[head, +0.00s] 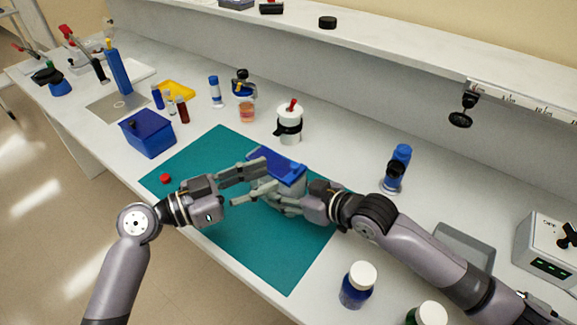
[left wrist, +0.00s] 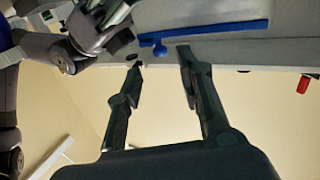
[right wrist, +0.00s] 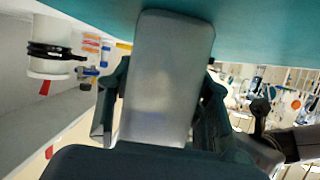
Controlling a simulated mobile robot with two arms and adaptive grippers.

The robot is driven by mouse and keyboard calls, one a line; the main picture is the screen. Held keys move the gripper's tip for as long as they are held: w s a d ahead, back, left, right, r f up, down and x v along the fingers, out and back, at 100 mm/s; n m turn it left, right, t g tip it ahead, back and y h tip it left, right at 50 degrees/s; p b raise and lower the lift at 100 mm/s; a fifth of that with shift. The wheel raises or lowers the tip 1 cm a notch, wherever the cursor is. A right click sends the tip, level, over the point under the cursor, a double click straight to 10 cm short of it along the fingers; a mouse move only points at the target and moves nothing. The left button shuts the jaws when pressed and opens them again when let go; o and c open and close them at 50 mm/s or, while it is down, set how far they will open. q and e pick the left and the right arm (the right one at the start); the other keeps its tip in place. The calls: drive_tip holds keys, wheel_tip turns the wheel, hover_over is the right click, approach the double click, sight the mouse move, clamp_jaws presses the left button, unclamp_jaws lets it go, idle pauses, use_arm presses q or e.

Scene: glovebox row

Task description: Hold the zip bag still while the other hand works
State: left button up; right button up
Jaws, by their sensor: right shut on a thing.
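The zip bag (head: 278,165) is over the teal mat (head: 210,158), with a blue top and a grey body. In the left wrist view its blue strip with a small round slider (left wrist: 215,33) runs past my fingertips. My right gripper (head: 275,197) is shut on the bag's body from the right; the right wrist view shows the grey body (right wrist: 168,70) between the fingers. My left gripper (head: 250,182) is open at the bag's left side, its fingers apart and empty. Whether a left fingertip touches the bag cannot be told. The bag's lower part is partly hidden by my fingers.
A small red cap (head: 165,178) lies on the mat's left corner. A blue bin (head: 147,134) and a white jar (head: 289,125) stand behind the mat. A blue bottle with a white lid (head: 357,286) stands at the front right. The mat's front part is clear.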

sight(292, 167)
use_arm(q)
drive_tip(key=x, duration=0.6)
drive_tip(key=shift+w+d, duration=0.2)
drive_tip(key=shift+d, duration=0.05)
drive_tip(key=shift+s, duration=0.1)
clamp_jaws()
idle(0.5)
